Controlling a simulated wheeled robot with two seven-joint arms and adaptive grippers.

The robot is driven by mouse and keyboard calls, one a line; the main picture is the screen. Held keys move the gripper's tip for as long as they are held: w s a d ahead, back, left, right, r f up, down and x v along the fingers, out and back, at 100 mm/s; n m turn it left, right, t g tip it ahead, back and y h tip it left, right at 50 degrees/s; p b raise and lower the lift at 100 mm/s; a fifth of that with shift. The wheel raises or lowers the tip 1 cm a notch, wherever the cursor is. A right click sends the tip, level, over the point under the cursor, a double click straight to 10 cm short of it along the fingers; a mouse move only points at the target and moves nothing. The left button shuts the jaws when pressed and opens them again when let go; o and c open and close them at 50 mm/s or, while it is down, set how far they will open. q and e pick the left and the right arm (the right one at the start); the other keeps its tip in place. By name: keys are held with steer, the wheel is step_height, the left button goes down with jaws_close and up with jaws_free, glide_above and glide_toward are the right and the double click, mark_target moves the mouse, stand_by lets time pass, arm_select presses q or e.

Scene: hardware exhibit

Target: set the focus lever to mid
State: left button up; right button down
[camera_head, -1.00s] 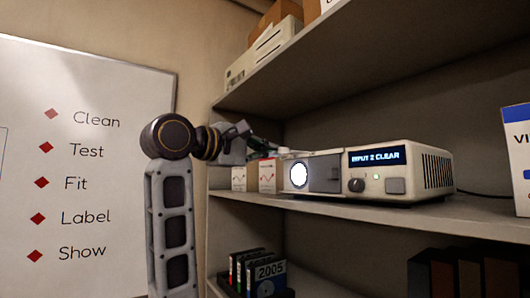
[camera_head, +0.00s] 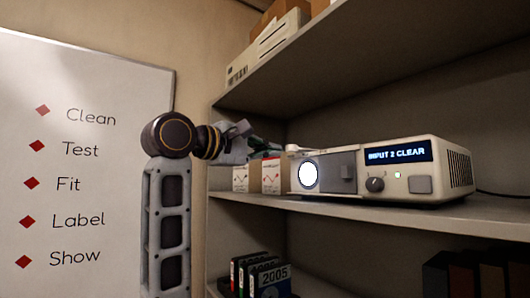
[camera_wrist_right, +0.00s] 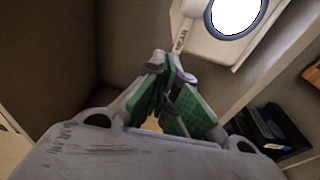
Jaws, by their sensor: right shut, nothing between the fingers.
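The white projector (camera_head: 330,192) stands on the middle shelf, with a bright round lens (camera_head: 308,175) and a display reading "INPUT 2 CLEAR". Its lens also shows in the right wrist view (camera_wrist_right: 237,12), beside a "NEAR" marking. The focus lever is not clear; a small pale piece (camera_head: 293,148) at the projector's top left edge may be it. My right gripper (camera_head: 274,146) reaches behind that left end, partly hidden. In the wrist view its green-padded fingers (camera_wrist_right: 165,62) are shut and empty, their tips close to the projector's side. Contact cannot be told. My left gripper is not in view.
Two small boxes (camera_head: 270,176) stand left of the projector. Binders marked 2005 (camera_head: 270,279) are on the shelf below. The upper shelf (camera_head: 400,48) overhangs the arm's space. A whiteboard (camera_head: 90,180) is at left.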

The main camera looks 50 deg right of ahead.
steer(key=w+a+b, duration=0.1)
steer(key=a+b, duration=0.1)
steer(key=a, duration=0.7)
steer(key=shift+w+a, duration=0.35)
steer(key=shift+a, duration=0.05)
steer(key=shift+f, duration=0.1)
stand_by(0.5)
